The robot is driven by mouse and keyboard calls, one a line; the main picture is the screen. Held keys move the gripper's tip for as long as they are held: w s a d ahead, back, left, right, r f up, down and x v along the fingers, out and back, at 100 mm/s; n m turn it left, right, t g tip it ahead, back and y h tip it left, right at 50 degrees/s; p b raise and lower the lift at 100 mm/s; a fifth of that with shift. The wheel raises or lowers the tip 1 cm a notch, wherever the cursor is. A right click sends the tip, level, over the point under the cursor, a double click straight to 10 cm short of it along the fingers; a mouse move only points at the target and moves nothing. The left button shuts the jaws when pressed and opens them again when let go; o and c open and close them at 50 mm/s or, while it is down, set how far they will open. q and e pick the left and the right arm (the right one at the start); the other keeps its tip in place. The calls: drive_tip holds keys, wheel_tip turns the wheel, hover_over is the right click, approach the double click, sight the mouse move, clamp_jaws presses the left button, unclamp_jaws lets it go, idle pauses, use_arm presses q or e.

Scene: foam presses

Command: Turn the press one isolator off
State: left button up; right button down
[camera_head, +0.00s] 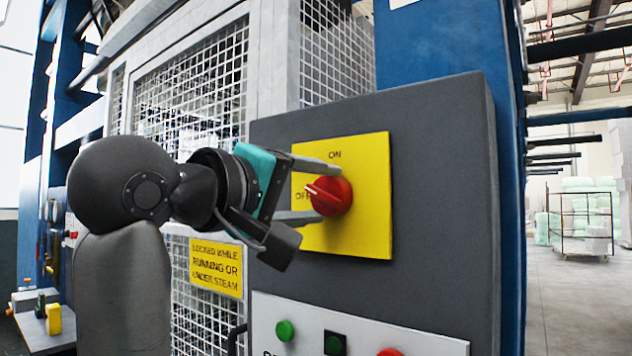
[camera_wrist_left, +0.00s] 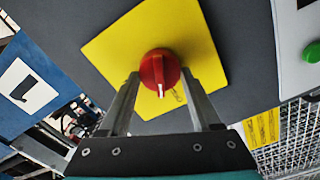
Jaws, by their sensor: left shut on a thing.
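The isolator is a red rotary knob (camera_head: 334,195) on a yellow plate (camera_head: 368,220) marked ON at the top and OFF at the left. Its white pointer line points left, slightly upward, close to the OFF label. My left gripper (camera_head: 326,193) is shut on the knob, one finger above it and one below in the head view. In the left wrist view the fingers (camera_wrist_left: 160,73) lie on either side of the red knob (camera_wrist_left: 160,66), with the white pointer facing the gripper. The fingers hide part of the yellow plate. My right gripper is out of view.
The yellow plate sits on a grey control box (camera_head: 440,190). Below is a light panel (camera_head: 440,343) with green and red buttons. A mesh guard (camera_head: 200,90) with a yellow warning sign (camera_head: 216,267) stands behind my arm. A blue column (camera_head: 430,40) rises behind the box.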

use_arm(q)
drive_tip(key=n+p, duration=0.2)
drive_tip(key=n, duration=0.2)
drive_tip(key=shift+n+p, duration=0.35)
drive_tip(key=shift+n, duration=0.05)
drive_tip(key=shift+a, duration=0.1)
idle(0.3)
drive_tip(key=o, duration=1.4)
drive_tip(key=shift+f, duration=0.1)
drive_tip(key=shift+c, duration=0.2)
drive_tip(key=b+v, duration=0.1)
drive_tip(key=v, duration=1.4)
drive_tip(key=shift+s, duration=0.1)
